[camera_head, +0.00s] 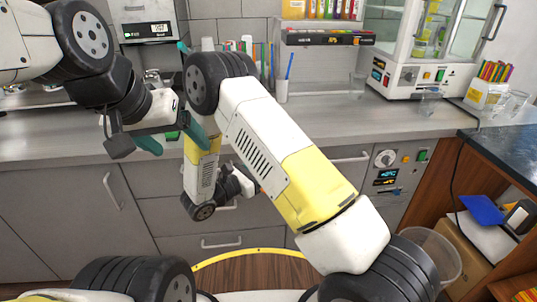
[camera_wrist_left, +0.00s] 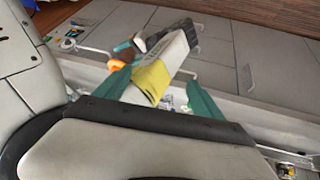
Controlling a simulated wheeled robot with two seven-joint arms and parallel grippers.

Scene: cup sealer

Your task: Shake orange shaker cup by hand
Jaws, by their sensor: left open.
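My left gripper (camera_head: 181,150) is open and empty, its two teal fingers apart in front of the counter edge. In the left wrist view it also shows open (camera_wrist_left: 158,92), with my right arm's yellow and white link beyond the fingers. My right gripper (camera_head: 240,182) is low in front of the drawers, mostly hidden behind my right arm. An orange object (camera_wrist_left: 118,66), probably the orange shaker cup, shows at the right gripper in the left wrist view. Only a small orange bit shows in the head view. Whether the right fingers hold it is unclear.
The grey counter (camera_head: 60,124) runs across behind my arms. On it stand a white cup with a blue straw (camera_head: 282,90), a sealing machine (camera_head: 425,78) and clear cups (camera_head: 430,100). A clear bin (camera_head: 436,254) stands at lower right. My right arm crosses the middle.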

